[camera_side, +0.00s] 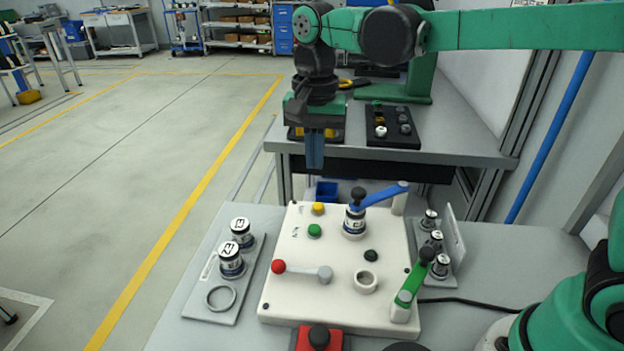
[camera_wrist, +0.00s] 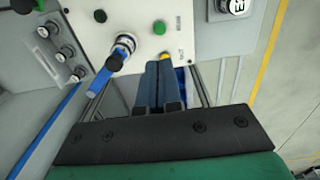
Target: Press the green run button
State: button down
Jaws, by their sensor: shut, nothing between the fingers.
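The green button (camera_side: 314,230) is on the white panel (camera_side: 335,290), just below the yellow button (camera_side: 318,208) in the side view. In the wrist view the green button (camera_wrist: 160,27) shows beyond my fingertips, and the yellow button (camera_wrist: 165,56) is partly hidden by them. My gripper (camera_side: 315,166) is shut and empty, pointing down. It appears above and behind the panel in the side view, apart from the buttons. In the wrist view its two blue fingers (camera_wrist: 161,66) are together.
A blue lever (camera_side: 380,196) stands beside a labelled cylinder (camera_side: 354,220) right of the buttons. A red-knobbed lever (camera_side: 300,270), a green-handled lever (camera_side: 412,285) and a dark green knob (camera_side: 371,256) are also on the panel. A tray (camera_side: 212,300) with cylinders lies left.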

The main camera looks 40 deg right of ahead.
aim_at(314, 227)
notch_tip(314, 227, down, 12)
dwell(0.4)
jog(key=shift+f, duration=0.1)
jog(key=shift+f, duration=0.9)
notch_tip(314, 227, up, 15)
jog(key=shift+f, duration=0.15)
